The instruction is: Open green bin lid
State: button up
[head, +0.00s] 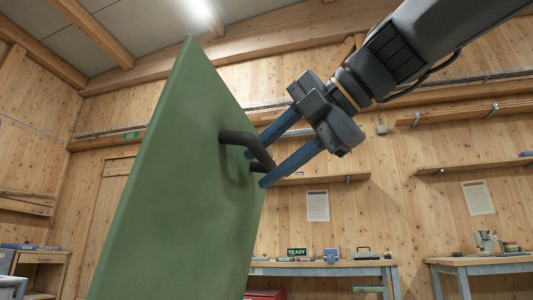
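The green lid (180,190) is a large flat panel on the left, standing steeply tilted with its top corner high in the picture. A dark bent handle (262,152) sticks out from its right-hand face. My gripper (257,168) comes in from the upper right with two blue fingers spread apart. The fingertips are at the handle, one near its upper part and one near its lower end, and the handle's bar shows between them. Whether either finger touches it I cannot tell. The bin's body and the hinge are out of view.
A workbench (325,268) with small items and a READY sign (297,252) stands behind, at the wall. Another bench (480,262) is at the right, and a drawer unit (40,262) is at the lower left. Shelves line the wooden wall.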

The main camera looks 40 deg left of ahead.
jog(key=shift+r, duration=0.2)
jog(key=shift+d+r, duration=0.15)
jog(key=shift+d, duration=0.15)
jog(key=p+v, duration=0.1)
jog(key=v, duration=0.6)
jog(key=shift+d, duration=0.1)
dwell(0.4)
